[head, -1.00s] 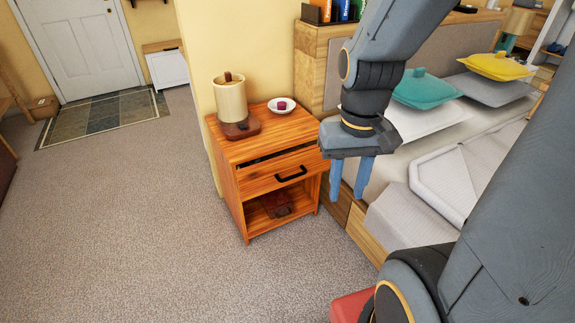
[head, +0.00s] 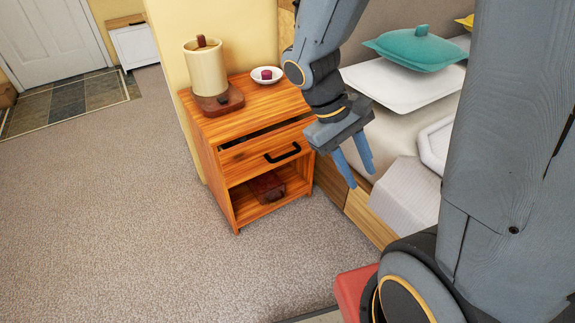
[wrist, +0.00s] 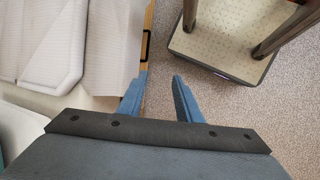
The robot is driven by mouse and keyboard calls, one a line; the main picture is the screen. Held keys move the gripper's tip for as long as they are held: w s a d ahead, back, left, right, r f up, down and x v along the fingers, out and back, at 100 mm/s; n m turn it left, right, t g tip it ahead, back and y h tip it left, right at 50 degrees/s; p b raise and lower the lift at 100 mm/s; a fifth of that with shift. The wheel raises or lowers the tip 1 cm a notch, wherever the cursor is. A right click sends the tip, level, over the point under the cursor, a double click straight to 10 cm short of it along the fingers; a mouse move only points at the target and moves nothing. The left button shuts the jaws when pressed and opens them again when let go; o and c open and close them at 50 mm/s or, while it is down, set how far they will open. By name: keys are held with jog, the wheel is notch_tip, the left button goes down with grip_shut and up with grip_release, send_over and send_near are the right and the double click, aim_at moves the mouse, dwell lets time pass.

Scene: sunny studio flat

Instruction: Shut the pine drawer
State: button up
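The pine drawer (head: 245,158) is in the orange-brown wooden nightstand (head: 213,126) and stands partly open, with a dark gap along its top behind the front. A black bar handle (head: 283,153) is on its front. My gripper (head: 358,177) is open and empty, to the right of the drawer front and apart from it, beside the bed. In the wrist view my gripper's two blue fingers (wrist: 158,85) are spread over carpet, with nothing between them. A small black handle shape shows on wood near the top of that view; I cannot tell what it belongs to.
A lamp (head: 206,72) and a white dish (head: 267,75) with a small dark red item stand on the nightstand. A dark red box (head: 267,187) lies on its open shelf. The bed is at right; open carpet (head: 120,220) lies at left and front.

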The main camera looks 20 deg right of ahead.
jog(key=w+f+n+t+h+b, duration=0.1)
jog(key=w+f+n+h+b, duration=0.25)
jog(key=w+f+b, duration=0.4)
jog(key=n+t+h+b, duration=0.4)
jog(key=n+t+b, duration=0.4)
jog(key=t+b, duration=0.35)
send_near(284, 158)
jog(key=x, duration=0.5)
jog(key=b+x, duration=0.2)
jog(key=x, duration=0.5)
jog(key=shift+b, duration=0.35)
jog(key=shift+d, duration=0.1)
grip_shut()
